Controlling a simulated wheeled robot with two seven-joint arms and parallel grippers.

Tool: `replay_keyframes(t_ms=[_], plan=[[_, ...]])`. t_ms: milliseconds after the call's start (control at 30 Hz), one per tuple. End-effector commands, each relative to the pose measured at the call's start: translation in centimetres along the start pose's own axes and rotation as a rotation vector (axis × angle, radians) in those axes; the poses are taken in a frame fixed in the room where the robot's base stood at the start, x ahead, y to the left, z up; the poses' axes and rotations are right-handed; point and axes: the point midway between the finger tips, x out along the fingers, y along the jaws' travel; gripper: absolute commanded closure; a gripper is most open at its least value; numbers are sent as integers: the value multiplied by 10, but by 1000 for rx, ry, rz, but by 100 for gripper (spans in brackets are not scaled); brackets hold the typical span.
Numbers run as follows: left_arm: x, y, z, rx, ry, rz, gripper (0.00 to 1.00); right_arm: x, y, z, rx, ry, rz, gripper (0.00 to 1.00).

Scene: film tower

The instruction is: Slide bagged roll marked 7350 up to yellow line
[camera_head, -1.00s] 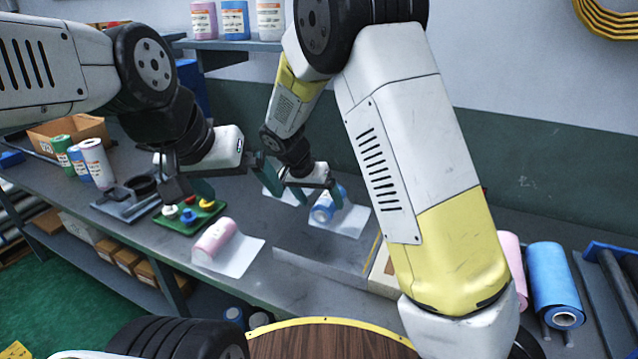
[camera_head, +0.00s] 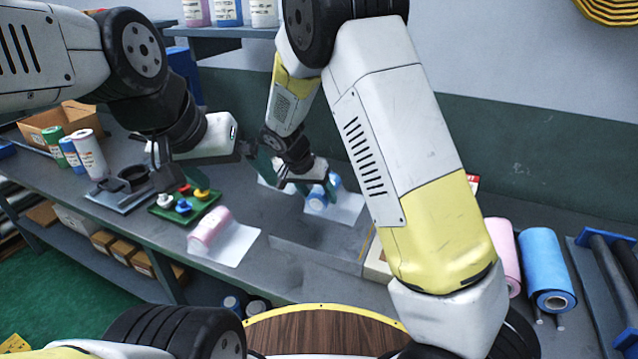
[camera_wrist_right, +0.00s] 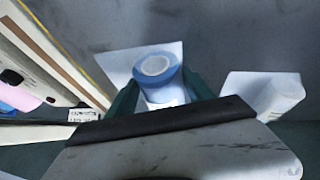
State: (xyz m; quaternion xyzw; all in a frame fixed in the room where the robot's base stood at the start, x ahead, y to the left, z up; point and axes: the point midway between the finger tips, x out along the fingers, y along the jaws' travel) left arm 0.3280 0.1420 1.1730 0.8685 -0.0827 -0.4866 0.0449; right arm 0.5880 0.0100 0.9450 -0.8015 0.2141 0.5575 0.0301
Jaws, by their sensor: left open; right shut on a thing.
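A blue roll (camera_head: 316,199) lies on a white sheet on the grey bench, and my right gripper (camera_head: 308,186) is at it. In the right wrist view the blue roll (camera_wrist_right: 158,72) sits between the two green fingers, and the right gripper (camera_wrist_right: 160,90) is shut on it. The number on the roll cannot be read. A thin yellow line (camera_head: 369,246) runs beside a pale box, and it also shows in the right wrist view (camera_wrist_right: 64,52). My left gripper (camera_head: 212,168) is open and empty above the bench, left of the blue roll.
A pink roll (camera_head: 210,226) on a white sheet lies nearer the front edge. A green tray (camera_head: 185,207) with coloured knobs stands left of it. A white roll (camera_wrist_right: 276,95) lies beside the blue one. Pink and blue rolls (camera_head: 547,270) rest at the right.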

Motion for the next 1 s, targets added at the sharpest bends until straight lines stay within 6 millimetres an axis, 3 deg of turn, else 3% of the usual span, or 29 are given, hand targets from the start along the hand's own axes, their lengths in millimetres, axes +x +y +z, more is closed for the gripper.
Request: replay_keyframes(t_ms=[1000], plan=[[0, 0, 0, 0, 0, 0, 0, 9, 53, 4, 1, 0, 0, 96]])
